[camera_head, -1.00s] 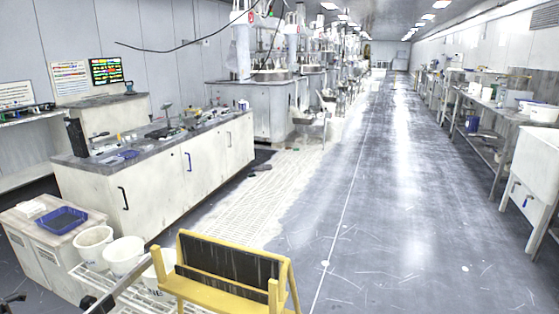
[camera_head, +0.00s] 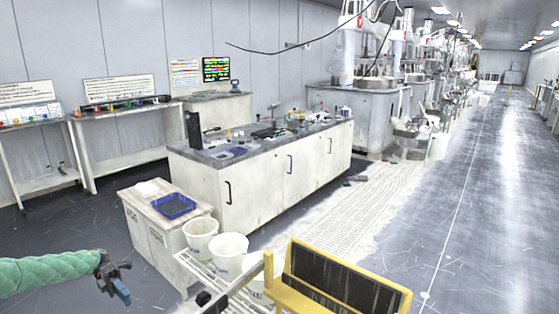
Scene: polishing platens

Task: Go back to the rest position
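My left gripper (camera_head: 118,282) is at the lower left of the head view, at the end of my arm in a green sleeve (camera_head: 48,270). It is over the dark floor, left of the small cabinet, and appears to hold nothing. It is small and dark, so I cannot tell whether its fingers are apart.
A white cabinet (camera_head: 150,232) with a blue tray (camera_head: 175,206) stands right of my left gripper. White buckets (camera_head: 200,240) stand on a slatted rack beside it. A yellow frame (camera_head: 290,293) with a dark panel is at the bottom. A long workbench (camera_head: 245,198) stands behind; the aisle at right is clear.

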